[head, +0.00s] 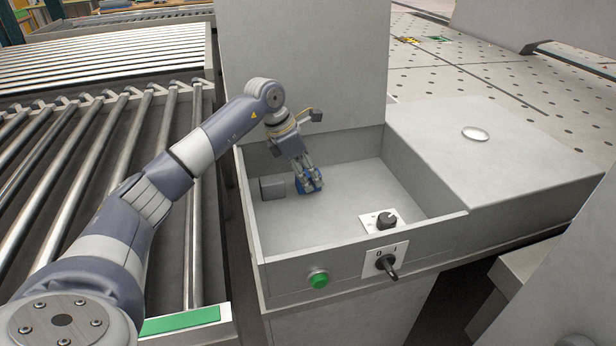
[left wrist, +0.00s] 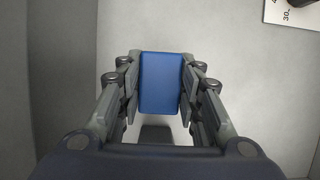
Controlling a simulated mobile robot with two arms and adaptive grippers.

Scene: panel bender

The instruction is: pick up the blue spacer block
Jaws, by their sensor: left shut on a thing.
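The blue spacer block (left wrist: 160,84) is between the two fingers of my left gripper (left wrist: 160,90) in the left wrist view, with a finger against each long side. In the head view the left gripper (head: 308,184) points down into an open grey tray (head: 370,180), and the blue block (head: 316,186) shows partly behind its fingers. The gripper is shut on the block. I cannot tell whether the block touches the tray floor. My right gripper is not in view.
A dark grey block (head: 272,188) lies just left of the gripper in the tray. A dial (head: 386,220) on a plate is at the tray's front right. A green button (head: 318,278) and rotary switch (head: 386,263) are on the front. Roller conveyors (head: 80,150) stand to the left.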

